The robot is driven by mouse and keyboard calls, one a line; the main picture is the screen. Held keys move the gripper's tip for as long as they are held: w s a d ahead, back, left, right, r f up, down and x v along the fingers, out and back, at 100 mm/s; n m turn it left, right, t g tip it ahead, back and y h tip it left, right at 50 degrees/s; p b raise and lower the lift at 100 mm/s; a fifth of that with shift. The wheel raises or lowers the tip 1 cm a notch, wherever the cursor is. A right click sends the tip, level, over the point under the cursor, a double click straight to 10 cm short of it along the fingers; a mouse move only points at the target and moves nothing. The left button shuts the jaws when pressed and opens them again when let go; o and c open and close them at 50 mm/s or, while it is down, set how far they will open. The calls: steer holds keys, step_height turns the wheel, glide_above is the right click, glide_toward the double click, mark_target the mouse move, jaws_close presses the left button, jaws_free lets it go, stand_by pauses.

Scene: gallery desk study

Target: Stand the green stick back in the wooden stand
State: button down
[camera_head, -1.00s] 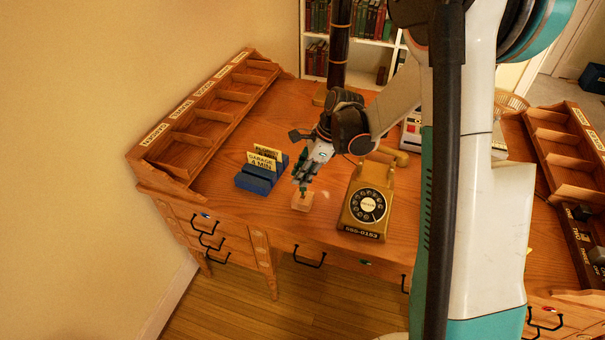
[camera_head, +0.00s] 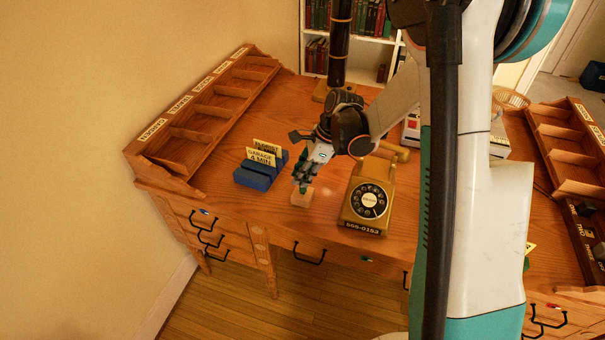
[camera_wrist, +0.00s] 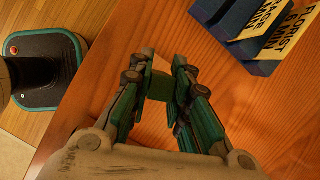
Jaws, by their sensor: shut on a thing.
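In the wrist view my gripper (camera_wrist: 160,75) is shut on the green stick (camera_wrist: 158,86), which shows as a short green piece between the green-padded fingers. The stick's lower end is hidden, so I cannot tell whether it sits in the stand.
The blue card holder (camera_head: 256,177) with yellow cards is left of my gripper. A gold dial phone (camera_head: 368,201) stands close on the right. Wooden pigeonhole racks line the left (camera_head: 205,105) and right (camera_head: 565,140). The desk front edge is near; bare desktop lies behind.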

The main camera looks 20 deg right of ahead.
steer(key=shift+f+b, duration=0.45)
steer(key=shift+f, duration=0.2)
steer(key=c, duration=1.4)
jaws_free()
steer(key=v, duration=1.2)
